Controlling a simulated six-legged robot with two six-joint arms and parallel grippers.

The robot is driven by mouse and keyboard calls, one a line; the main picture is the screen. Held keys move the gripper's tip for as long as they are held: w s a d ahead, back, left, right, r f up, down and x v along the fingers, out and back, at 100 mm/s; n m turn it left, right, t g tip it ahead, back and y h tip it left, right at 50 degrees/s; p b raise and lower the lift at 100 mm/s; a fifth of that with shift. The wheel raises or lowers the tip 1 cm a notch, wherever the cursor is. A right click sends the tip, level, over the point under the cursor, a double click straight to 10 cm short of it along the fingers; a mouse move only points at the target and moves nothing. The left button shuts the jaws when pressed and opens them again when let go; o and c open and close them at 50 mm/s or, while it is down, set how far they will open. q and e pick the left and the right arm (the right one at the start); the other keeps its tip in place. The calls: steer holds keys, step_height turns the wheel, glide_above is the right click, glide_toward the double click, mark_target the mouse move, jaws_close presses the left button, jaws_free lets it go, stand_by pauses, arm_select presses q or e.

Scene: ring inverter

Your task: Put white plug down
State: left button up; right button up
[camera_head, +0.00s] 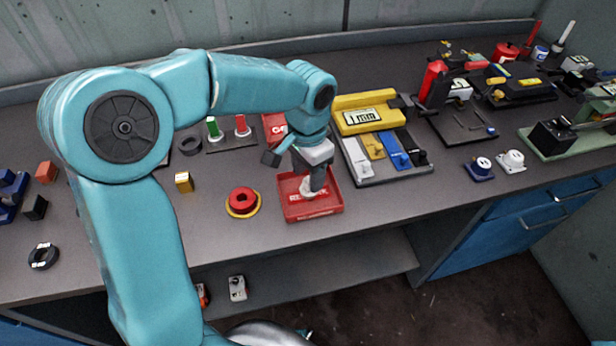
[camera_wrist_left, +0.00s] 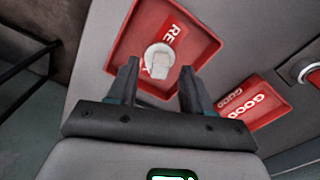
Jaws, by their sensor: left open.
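The white plug (camera_wrist_left: 159,61) lies in the red tray with "RE" lettering visible (camera_wrist_left: 123,57), seen between my fingers in the left wrist view. In the head view the white plug (camera_head: 307,190) shows partly below my left gripper (camera_head: 300,172), inside the red tray (camera_head: 318,212) near the table's front edge. My left gripper also shows in the left wrist view (camera_wrist_left: 160,85). It is open, with its fingers apart and nothing between the tips that I can see held. My right gripper is not in view.
A red "GOOD" tray (camera_wrist_left: 262,98) lies beside the first tray. A grey fixture with a yellow top (camera_head: 367,114) stands close on the right. Bare table lies in front.

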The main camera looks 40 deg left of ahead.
mark_target(307, 181)
arm_select(q)
step_height(307, 181, up, 10)
steer(key=shift+f+p, duration=0.2)
steer(key=shift+p, duration=0.25)
steer(key=shift+s+f, duration=0.1)
steer(key=shift+s, duration=0.1)
